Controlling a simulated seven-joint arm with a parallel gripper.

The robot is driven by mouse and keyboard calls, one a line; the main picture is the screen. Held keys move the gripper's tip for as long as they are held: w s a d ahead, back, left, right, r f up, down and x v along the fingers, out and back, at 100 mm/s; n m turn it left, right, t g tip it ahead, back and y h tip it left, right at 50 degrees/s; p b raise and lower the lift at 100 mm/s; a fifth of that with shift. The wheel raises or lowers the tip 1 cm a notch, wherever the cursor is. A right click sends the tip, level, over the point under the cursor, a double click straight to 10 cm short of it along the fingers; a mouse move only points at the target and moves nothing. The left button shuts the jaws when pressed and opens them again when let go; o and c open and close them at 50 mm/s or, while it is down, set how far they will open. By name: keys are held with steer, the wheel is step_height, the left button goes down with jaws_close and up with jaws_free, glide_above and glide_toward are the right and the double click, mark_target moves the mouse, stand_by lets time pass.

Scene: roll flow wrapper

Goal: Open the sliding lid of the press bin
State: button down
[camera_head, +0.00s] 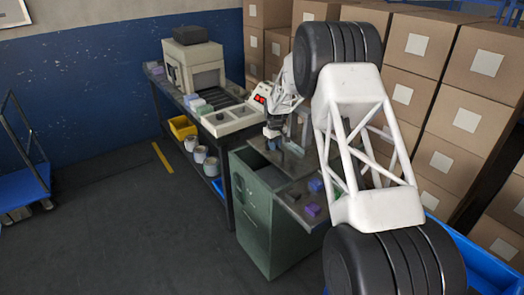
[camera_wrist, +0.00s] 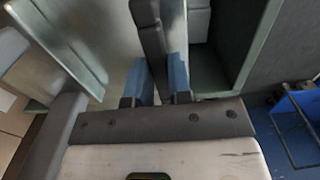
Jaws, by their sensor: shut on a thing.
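The press bin (camera_head: 253,222) is a green cabinet right of the long bench in the head view. Its grey metal sliding lid (camera_head: 288,160) lies over part of the top, with a dark gap on the left side. In the wrist view the lid (camera_wrist: 112,28) fills the upper middle, and the bin's green rim (camera_wrist: 254,52) runs down the right beside a dark opening. My gripper (camera_wrist: 157,82) is shut with its blue-padded fingers on either side of a dark upright bar, the lid handle (camera_wrist: 149,28). In the head view my gripper (camera_head: 273,134) is over the bin's top, its fingertips hard to make out.
Stacked cartons (camera_head: 470,65) stand behind.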

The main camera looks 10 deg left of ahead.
glide_above(294, 147)
steer(key=shift+w, duration=0.1)
steer(key=c, duration=1)
jaws_free()
steer(key=shift+c, duration=0.2)
step_height(294, 147, up, 8)
steer(key=shift+f, duration=0.1)
